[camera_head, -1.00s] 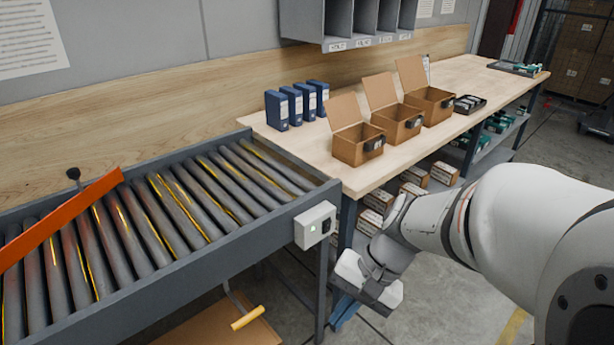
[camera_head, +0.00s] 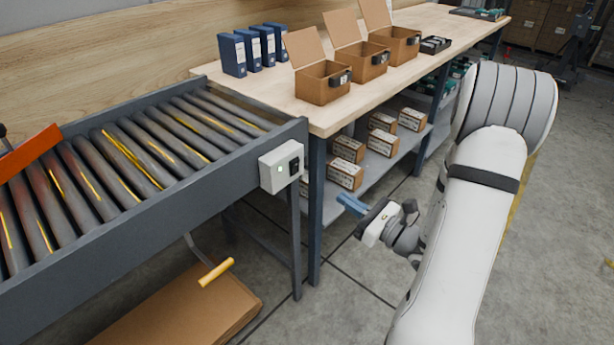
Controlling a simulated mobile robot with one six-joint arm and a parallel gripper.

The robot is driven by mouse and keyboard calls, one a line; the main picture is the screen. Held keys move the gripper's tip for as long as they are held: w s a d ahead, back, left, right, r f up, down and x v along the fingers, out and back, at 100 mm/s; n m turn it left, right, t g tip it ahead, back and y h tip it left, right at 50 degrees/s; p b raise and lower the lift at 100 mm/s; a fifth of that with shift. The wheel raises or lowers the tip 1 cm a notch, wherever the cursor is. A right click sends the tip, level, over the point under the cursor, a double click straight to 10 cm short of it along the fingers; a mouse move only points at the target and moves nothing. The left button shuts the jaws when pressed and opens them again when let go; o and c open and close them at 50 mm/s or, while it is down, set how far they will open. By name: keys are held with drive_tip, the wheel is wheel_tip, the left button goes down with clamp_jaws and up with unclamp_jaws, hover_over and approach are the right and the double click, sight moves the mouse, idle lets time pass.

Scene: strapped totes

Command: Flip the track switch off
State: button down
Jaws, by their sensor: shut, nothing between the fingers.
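The track switch is in a pale grey box (camera_head: 281,167) on the side rail of the roller track (camera_head: 150,215), at its right end. The box has a small lit green lamp on its front face and a dark rocker (camera_head: 294,166) on its right face. The rocker's position is too small to tell. My gripper (camera_head: 346,203) has blue fingers, shut and empty. It is to the right of the box and lower in the picture, apart from it, pointing left toward the bench leg.
A wooden bench (camera_head: 330,121) with open cardboard boxes (camera_head: 322,88) and blue binders (camera_head: 232,55) stands behind. Its lower shelf (camera_head: 375,165) holds several small cartons. An orange bar (camera_head: 28,152) crosses the track. A yellow-handled lever (camera_head: 216,272) hangs below the track.

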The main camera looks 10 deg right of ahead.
sight(296, 165)
drive_tip(key=shift+d+f, duration=0.1)
drive_tip(key=shift+d, duration=0.1)
drive_tip(key=x, duration=1.4)
drive_tip(key=shift+w, duration=0.1)
